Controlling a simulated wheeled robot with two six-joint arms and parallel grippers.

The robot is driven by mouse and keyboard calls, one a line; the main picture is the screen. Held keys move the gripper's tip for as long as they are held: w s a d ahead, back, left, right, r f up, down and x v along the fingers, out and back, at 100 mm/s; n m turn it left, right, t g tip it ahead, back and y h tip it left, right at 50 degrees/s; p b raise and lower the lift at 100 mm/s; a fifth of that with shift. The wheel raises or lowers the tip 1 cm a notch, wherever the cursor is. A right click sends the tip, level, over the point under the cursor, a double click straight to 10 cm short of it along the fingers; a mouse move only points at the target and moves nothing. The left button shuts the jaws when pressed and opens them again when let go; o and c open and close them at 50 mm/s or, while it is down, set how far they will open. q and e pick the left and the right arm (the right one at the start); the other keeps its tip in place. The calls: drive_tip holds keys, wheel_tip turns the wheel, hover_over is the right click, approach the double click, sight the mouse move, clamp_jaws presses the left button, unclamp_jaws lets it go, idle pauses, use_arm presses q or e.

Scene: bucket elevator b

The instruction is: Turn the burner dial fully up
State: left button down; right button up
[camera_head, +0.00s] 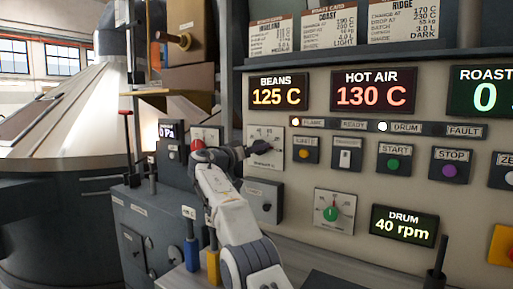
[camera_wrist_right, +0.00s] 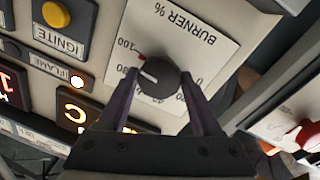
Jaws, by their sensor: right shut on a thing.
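The burner dial (camera_wrist_right: 158,82) is a round black knob with a white pointer line, on a white plate (camera_wrist_right: 212,38) marked "BURNER %". In the right wrist view the plate appears upside down. The pointer line aims near the 80 mark, short of the red mark by 100. My right gripper (camera_wrist_right: 160,77) is shut on the dial, with one dark finger on each side. In the head view the right gripper (camera_head: 262,150) reaches the burner plate (camera_head: 267,132) and hides most of the dial. My left gripper is not in view.
An ignite button (camera_head: 306,142) sits right of the dial, with a green start button (camera_head: 393,164) further along. The hot air display (camera_head: 372,93) reads 130 C; the beans display (camera_head: 283,92) reads 125 C. A green-knobbed dial (camera_head: 331,213) is lower down.

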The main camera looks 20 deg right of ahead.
drive_tip(key=shift+m, duration=0.6)
drive_tip(key=o, duration=1.3)
drive_tip(key=shift+o, duration=0.2)
drive_tip(key=b+v, duration=0.6)
drive_tip(key=v, duration=0.4)
drive_tip(key=shift+a, duration=0.25)
drive_tip(key=shift+s, duration=0.1)
